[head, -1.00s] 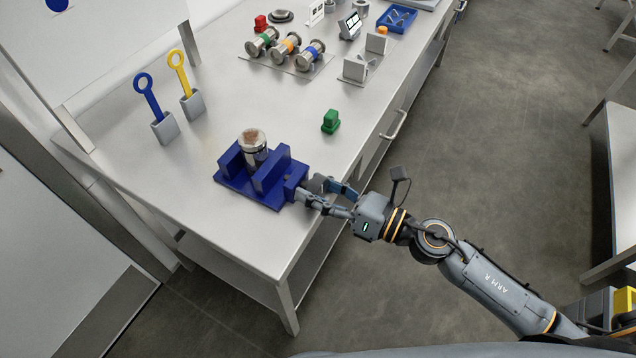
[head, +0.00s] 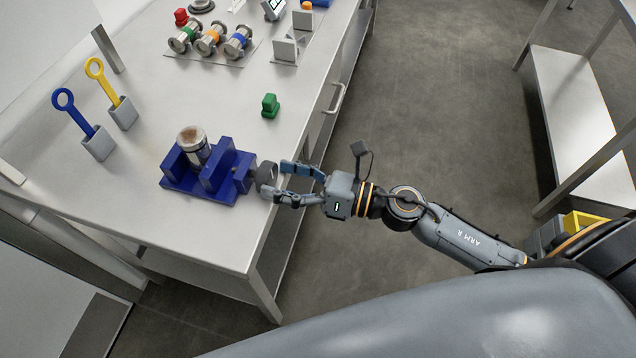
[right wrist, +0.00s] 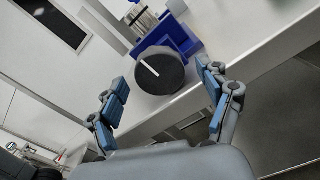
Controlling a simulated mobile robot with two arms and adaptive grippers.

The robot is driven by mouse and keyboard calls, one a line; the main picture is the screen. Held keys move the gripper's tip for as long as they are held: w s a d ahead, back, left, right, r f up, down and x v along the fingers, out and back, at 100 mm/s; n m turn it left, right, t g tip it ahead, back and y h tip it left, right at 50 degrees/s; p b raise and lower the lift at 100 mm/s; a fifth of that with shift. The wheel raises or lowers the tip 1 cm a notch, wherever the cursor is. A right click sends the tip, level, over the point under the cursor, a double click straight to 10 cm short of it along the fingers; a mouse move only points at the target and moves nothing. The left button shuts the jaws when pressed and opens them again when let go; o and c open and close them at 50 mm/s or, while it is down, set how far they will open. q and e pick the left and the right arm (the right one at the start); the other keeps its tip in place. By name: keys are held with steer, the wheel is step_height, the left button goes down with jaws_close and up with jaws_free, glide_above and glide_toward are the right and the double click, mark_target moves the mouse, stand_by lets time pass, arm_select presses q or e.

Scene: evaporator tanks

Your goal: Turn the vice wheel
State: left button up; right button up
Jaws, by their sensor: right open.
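The blue vice (head: 205,172) stands near the front edge of the steel table, with a metal cylinder (head: 193,142) upright between its jaws. The vice wheel (head: 266,173) is a dark round disc on the vice's right side. In the right wrist view the wheel (right wrist: 160,72) faces the camera, with a white line across its face. My right gripper (head: 281,182) is open, its fingers pointing at the wheel. In the right wrist view the gripper (right wrist: 165,95) has a finger on each side of the wheel, with gaps showing. My left gripper is not in view.
Blue (head: 75,113) and yellow (head: 104,83) ring-handled tools stand in grey holders at the left. A green block (head: 270,106) and several metal spools (head: 212,40) lie farther back. The tabletop between the vice and green block is clear.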

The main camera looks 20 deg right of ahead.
steer(key=v, duration=0.9)
steer(key=shift+d, duration=0.1)
